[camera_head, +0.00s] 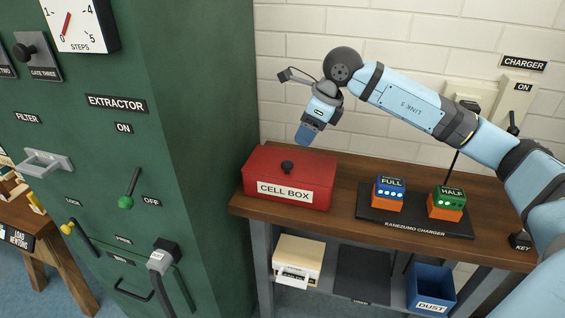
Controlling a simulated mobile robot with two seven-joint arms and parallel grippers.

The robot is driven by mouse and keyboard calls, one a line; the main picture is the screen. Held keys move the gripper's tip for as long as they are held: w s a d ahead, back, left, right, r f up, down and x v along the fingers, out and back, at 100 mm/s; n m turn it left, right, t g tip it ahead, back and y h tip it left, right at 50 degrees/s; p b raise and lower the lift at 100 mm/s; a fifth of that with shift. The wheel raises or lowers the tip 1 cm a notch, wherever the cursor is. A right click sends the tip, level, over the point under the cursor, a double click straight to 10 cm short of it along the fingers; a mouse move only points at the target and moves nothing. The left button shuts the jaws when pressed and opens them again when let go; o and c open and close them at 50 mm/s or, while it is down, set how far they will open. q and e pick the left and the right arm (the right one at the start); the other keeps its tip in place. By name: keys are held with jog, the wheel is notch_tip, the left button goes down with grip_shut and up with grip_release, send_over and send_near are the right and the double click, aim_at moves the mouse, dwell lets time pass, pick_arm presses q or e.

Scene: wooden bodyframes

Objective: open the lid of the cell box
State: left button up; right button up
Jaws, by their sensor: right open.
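The red cell box (258,193) stands at the left end of the wooden bench, with a white "CELL BOX" label on its front. Its lid (315,165) lies flat and closed on top, with a small black knob (287,167) near the middle. My right gripper (306,136) is above the back right part of the box, pointing down. It is open and empty, apart from the knob and the lid. My left gripper is not in view.
The bench (345,178) also holds a black charger tray (415,221) with a FULL cell (389,194) and a HALF cell (447,203). A green extractor cabinet (195,150) rises close on the left of the box. A blue dust bin (430,287) is below.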

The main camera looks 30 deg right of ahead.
aim_at(288, 163)
jog(key=x, duration=1.1)
jog(key=shift+a, duration=0.1)
jog(key=shift+r, duration=0.1)
grip_shut()
